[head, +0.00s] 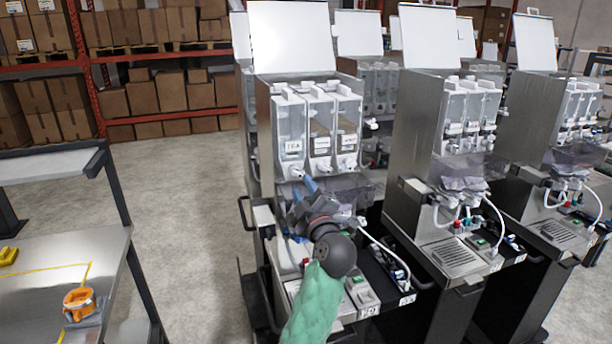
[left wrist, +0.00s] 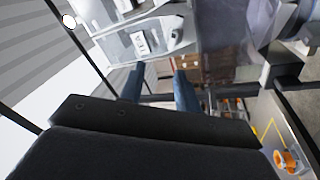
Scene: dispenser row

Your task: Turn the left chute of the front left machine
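The front left machine (head: 262,130) has a row of three clear and white canisters under a raised white lid. The left canister (head: 292,135) carries a label that seems to read TEA, and its white left chute (head: 297,172) sticks out at the bottom. My left gripper (head: 304,187) is just below and in front of this chute, with its blue fingers pointing up at it. In the left wrist view the fingers (left wrist: 160,85) are apart with nothing between them. A white canister with a label (left wrist: 141,42) is beyond their tips. I cannot tell whether a finger touches the chute. My right gripper is out of view.
More dispensers stand to the right, the nearest being the second machine (head: 410,130). A white hose (head: 385,248) hangs beside my left gripper. A metal table (head: 60,260) with an orange ring-shaped item (head: 80,300) is at left. Open floor lies between table and machine.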

